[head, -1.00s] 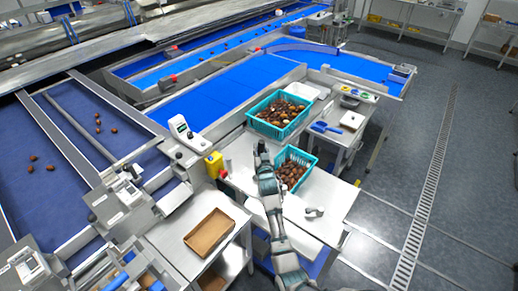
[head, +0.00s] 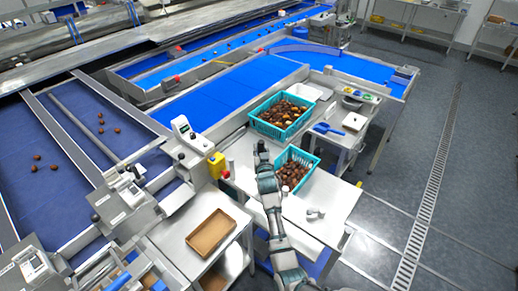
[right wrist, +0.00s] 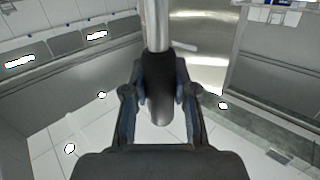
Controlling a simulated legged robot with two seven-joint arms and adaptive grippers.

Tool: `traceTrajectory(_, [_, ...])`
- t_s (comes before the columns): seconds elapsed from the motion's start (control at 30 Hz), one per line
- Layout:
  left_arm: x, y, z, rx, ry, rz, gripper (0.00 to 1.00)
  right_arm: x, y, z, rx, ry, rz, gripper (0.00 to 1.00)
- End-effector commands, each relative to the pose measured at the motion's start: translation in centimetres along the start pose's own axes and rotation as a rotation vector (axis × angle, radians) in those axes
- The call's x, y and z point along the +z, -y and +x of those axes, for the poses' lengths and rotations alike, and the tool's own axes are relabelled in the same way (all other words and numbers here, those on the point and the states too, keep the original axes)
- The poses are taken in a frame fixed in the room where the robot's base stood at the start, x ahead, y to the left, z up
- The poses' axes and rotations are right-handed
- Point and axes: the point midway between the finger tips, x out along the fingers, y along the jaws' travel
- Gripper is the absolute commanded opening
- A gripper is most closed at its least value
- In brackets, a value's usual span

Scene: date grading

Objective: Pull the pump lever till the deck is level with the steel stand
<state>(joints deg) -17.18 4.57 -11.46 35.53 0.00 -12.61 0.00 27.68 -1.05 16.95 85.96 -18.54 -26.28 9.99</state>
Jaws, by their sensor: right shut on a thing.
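My right gripper (head: 262,149) is beside the two teal crates in the head view. In the right wrist view its two fingers (right wrist: 158,98) are closed around the black grip (right wrist: 158,75) of the pump lever, whose steel rod (right wrist: 156,22) runs up out of the picture. In the head view the gripper and arm hide the lever. A pale steel table top (head: 335,197) lies right of my arm and carries the nearer teal crate (head: 313,176) of brown dates. I cannot tell which surface is the deck and which the stand, or whether they are level. My left gripper is not in view.
Another teal crate (head: 287,137) of dates stands behind. A cardboard tray (head: 211,233) lies on a bench at the lower left. A yellow container (head: 216,165) is left of my gripper. Blue belts (head: 213,98) fill the back and left. The grey floor (head: 440,150) at right is clear.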

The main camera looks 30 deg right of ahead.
Motion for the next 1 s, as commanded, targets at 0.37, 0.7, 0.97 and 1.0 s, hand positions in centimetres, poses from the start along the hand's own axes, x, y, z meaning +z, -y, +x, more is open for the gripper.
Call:
traceTrajectory(0.37, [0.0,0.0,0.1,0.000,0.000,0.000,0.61,0.6,-0.3,-0.5,-0.004,-0.014,0.025,0.29])
traceTrajectory(0.7, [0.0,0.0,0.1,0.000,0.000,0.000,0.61,0.3,-0.6,-0.4,-0.003,-0.018,0.026,0.56])
traceTrajectory(0.97, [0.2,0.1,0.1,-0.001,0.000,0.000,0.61,0.4,-0.6,-2.5,-0.003,-0.020,0.026,0.56])
traceTrajectory(1.0, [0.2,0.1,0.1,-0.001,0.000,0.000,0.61,0.5,-0.5,-3.3,-0.003,-0.019,0.026,0.56])
